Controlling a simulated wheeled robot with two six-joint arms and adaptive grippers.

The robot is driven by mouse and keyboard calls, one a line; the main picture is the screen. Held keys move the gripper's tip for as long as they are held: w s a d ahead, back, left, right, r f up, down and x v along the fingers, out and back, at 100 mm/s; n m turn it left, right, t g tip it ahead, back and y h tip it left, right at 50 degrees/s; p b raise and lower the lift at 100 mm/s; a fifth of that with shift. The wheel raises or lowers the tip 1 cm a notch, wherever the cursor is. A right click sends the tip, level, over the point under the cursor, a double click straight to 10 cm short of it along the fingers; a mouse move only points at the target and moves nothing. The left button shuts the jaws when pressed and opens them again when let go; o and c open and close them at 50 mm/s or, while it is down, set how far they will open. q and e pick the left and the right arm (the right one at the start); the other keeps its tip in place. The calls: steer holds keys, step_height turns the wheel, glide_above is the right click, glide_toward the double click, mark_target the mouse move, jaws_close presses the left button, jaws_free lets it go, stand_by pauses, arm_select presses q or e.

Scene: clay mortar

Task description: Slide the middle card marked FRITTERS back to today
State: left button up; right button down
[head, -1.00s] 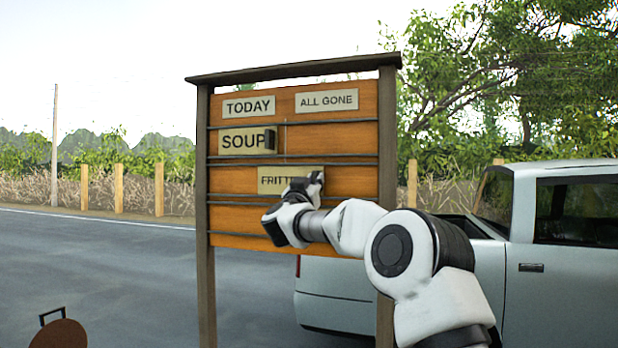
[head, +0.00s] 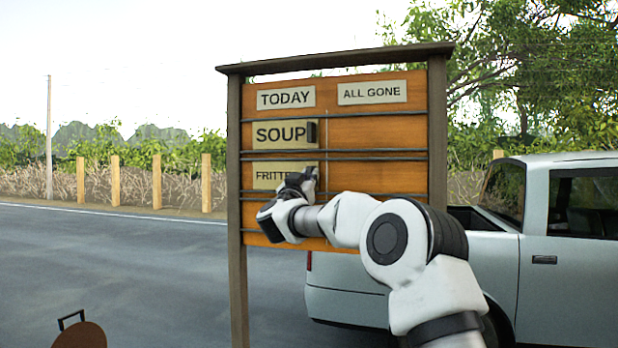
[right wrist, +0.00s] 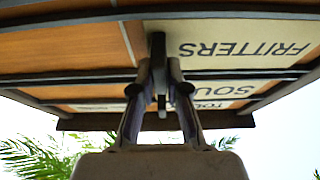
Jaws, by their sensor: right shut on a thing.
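The cream FRITTERS card (head: 268,174) sits in the middle row of the orange board, in the left column under the TODAY label (head: 286,97). Its left end is close to the left post and lines up with the SOUP card above it. My right gripper (head: 299,183) is at the card's right end, covering its last letters in the head view. In the right wrist view, the FRITTERS card (right wrist: 245,47) appears upside down, and the fingers (right wrist: 159,88) are shut on its dark upright handle (right wrist: 158,55). My left gripper is not in view.
The SOUP card (head: 280,134) with a dark handle sits in the top row, left column. The ALL GONE label (head: 372,92) heads the right column, whose top row is bare. Dark rails (head: 385,151) bound the rows. A pickup truck (head: 545,240) stands behind, right.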

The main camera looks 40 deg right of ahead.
steer(key=c, duration=1.3)
jaws_free()
steer(key=shift+r, duration=0.3)
steer(key=shift+o, duration=0.7)
steer(key=shift+w+f, duration=0.1)
steer(key=v, duration=1.2)
steer(key=shift+w+f, duration=0.15)
steer(key=shift+f, duration=0.05)
steer(key=shift+a, duration=0.1)
